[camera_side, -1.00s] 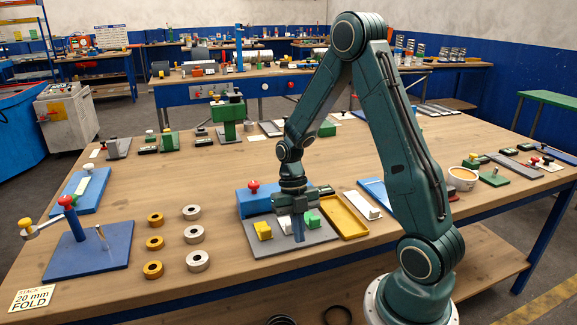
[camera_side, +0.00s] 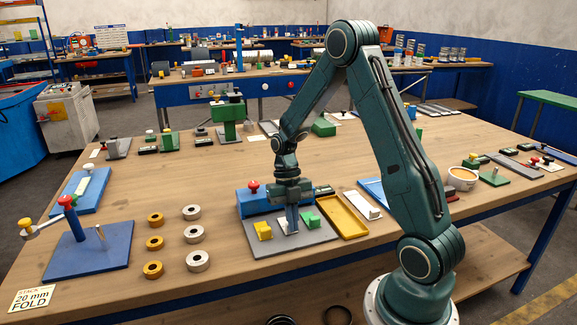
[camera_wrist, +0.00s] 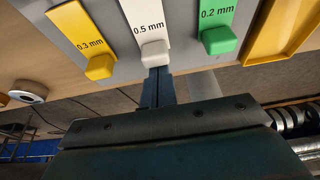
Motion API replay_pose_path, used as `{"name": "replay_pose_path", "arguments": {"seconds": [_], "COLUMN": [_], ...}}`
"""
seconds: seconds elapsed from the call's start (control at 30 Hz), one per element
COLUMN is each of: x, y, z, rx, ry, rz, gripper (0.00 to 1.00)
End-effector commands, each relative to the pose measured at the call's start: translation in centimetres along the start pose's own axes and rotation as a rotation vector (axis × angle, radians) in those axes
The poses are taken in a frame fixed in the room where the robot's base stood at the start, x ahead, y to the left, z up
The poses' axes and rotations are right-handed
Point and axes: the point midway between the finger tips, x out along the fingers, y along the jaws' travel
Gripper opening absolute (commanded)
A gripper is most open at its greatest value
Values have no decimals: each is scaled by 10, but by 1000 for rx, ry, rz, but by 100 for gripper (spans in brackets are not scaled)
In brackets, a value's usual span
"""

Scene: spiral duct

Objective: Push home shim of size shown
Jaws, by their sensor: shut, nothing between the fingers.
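Three labelled shims lie side by side on a grey plate (camera_side: 312,235). In the wrist view they are the yellow 0.3 mm shim (camera_wrist: 84,40), the white 0.5 mm shim (camera_wrist: 145,25) and the green 0.2 mm shim (camera_wrist: 218,25), each with a raised block at its near end. A blue block with a red knob (camera_side: 254,187) stands behind them. My gripper (camera_wrist: 156,77) is shut and empty, its fingertips at the near end of the white shim's block. I cannot tell whether they touch. In the side view my gripper (camera_side: 293,229) partly hides the white shim.
A yellow tray (camera_side: 341,216) lies right of the plate. Gold rings (camera_side: 154,243) and silver rings (camera_side: 195,234) lie to the left. A blue stand (camera_side: 90,250) with a crank and a card (camera_side: 33,298) reading "STACK 20 mm FOLD" are at far left.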

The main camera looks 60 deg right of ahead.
Motion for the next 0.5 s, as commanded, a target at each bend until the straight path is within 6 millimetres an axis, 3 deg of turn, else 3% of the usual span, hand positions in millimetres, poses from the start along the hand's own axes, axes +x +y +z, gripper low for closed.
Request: {"name": "replay_pose_path", "arguments": {"seconds": [0.5], "x": [-16], "y": [0], "z": [47], "rx": [1], "ry": [-1], "rz": [1], "gripper": [0]}}
